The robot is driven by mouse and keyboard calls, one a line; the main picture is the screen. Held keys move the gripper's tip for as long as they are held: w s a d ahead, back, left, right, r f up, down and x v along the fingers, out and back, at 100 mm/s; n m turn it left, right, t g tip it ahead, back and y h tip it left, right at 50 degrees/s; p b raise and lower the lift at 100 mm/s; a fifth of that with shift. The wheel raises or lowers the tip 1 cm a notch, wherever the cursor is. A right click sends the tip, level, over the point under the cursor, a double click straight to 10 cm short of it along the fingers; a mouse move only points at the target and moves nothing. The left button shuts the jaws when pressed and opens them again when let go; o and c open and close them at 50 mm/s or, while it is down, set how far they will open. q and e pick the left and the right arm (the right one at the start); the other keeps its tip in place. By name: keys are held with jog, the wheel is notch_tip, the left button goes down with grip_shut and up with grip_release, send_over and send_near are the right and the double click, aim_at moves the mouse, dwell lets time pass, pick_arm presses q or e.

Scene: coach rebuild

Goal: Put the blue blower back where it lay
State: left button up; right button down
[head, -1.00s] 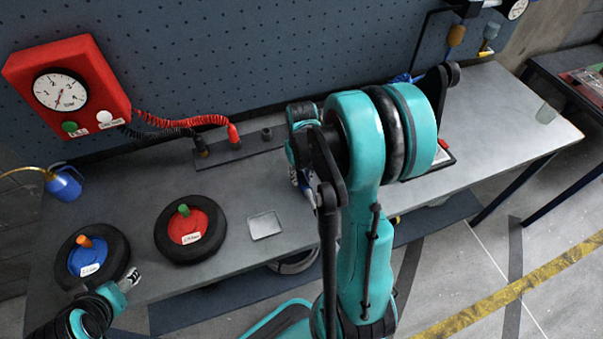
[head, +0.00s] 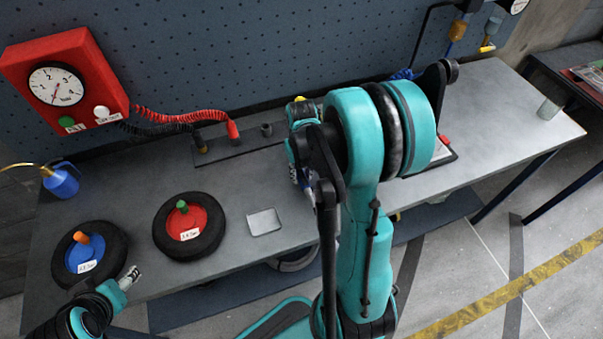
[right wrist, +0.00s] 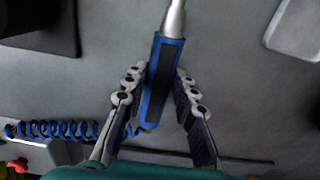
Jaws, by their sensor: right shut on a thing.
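The blue blower (right wrist: 158,92), with a dark grip panel and a metal nozzle, is between the fingers of my right gripper (right wrist: 157,88) in the right wrist view. The gripper is shut on it. Its nozzle points to the top of that view. A blue coiled hose (right wrist: 60,130) lies at the left there. In the head view my right gripper (head: 302,175) is mostly hidden behind my own arm above the bench, and the blower cannot be made out clearly. My left gripper (head: 130,278) is at the bench's front left edge, beside a wheel; its jaw state is unclear.
Two wheels, with a blue hub (head: 85,256) and a red hub (head: 189,226), lie on the grey bench (head: 140,200). A small metal tray (head: 264,222) lies right of them. A red gauge box (head: 62,82) is on the pegboard.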

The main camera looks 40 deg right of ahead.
dwell(0.7)
jog(key=c, duration=1.1)
grip_release()
jog(key=shift+f, duration=0.1)
jog(key=shift+c, duration=0.2)
notch_tip(320, 180, up, 12)
jog(key=shift+a, duration=0.15)
jog(key=s+a+n+t, duration=0.1)
jog(key=s+a+t, duration=0.2)
jog(key=a, duration=0.5)
jog(key=s+a+r+n+t+b, duration=0.1)
jog(key=s+a+n+t, duration=0.1)
jog(key=a, duration=0.6)
jog(key=shift+s+a+n+t+b, duration=0.35)
jog(key=shift+s+t, duration=0.15)
jog(key=shift+t, duration=0.5)
